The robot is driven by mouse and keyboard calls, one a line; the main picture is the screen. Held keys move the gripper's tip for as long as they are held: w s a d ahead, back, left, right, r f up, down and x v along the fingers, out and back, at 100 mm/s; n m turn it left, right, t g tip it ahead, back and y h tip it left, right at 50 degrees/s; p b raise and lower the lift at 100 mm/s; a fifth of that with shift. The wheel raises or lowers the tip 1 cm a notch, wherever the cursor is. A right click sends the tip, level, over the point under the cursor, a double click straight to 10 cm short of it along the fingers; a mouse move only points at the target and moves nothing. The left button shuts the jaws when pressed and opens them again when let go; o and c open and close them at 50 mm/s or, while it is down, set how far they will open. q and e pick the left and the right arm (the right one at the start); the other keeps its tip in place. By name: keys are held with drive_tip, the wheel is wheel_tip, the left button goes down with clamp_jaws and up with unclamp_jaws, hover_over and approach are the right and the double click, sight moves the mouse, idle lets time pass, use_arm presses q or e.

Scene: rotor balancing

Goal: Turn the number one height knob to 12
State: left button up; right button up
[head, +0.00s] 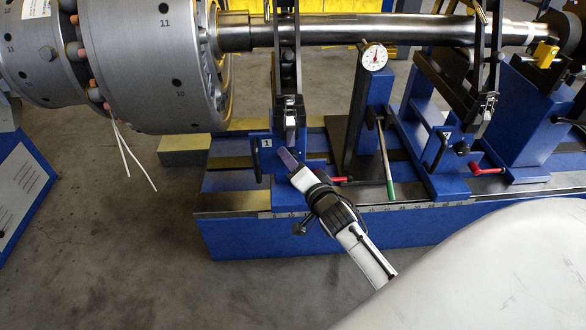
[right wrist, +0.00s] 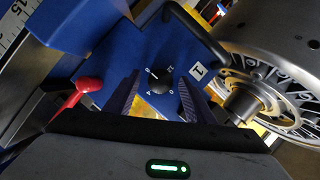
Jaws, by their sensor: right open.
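The number one height knob (right wrist: 161,80) is a small round black knob on a blue plate, beside a white label marked 1 (right wrist: 198,70). White marks surround it, too small to read surely; its pale pointer line points to the upper left. My right gripper (right wrist: 160,98) is open, with one finger on each side of the knob and visible gaps between. In the head view my right gripper (head: 290,163) reaches the blue number 1 stand (head: 262,155) from the lower right and hides the knob. My left gripper is not in view.
A red-handled lever (right wrist: 88,85) sits left of the knob, and a black bar handle (right wrist: 190,28) above it. In the head view the large rotor (head: 150,70) and its shaft (head: 350,28) lie above the stand. A dial gauge (head: 373,57) and green-tipped rod (head: 386,165) stand to the right.

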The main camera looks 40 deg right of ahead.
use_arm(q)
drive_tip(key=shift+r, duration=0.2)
use_arm(e)
drive_tip(key=shift+w, duration=0.1)
drive_tip(key=c, duration=1.1)
drive_tip(key=shift+o, duration=0.2)
drive_tip(key=shift+m, duration=0.3)
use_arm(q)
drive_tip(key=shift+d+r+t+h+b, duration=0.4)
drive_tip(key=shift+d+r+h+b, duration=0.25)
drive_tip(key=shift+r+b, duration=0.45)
use_arm(e)
drive_tip(key=shift+w+f+m+t+h, duration=0.15)
drive_tip(key=shift+m+t+h, duration=0.6)
drive_tip(key=shift+m, duration=2.2)
drive_tip(key=shift+s+f+m+t+h, duration=0.2)
drive_tip(key=shift+m+t, duration=0.9)
drive_tip(key=shift+m, duration=1.9)
drive_tip(key=shift+w+f+m+t+h, duration=0.15)
drive_tip(key=shift+m+t+h, duration=0.65)
drive_tip(key=shift+m, duration=2.15)
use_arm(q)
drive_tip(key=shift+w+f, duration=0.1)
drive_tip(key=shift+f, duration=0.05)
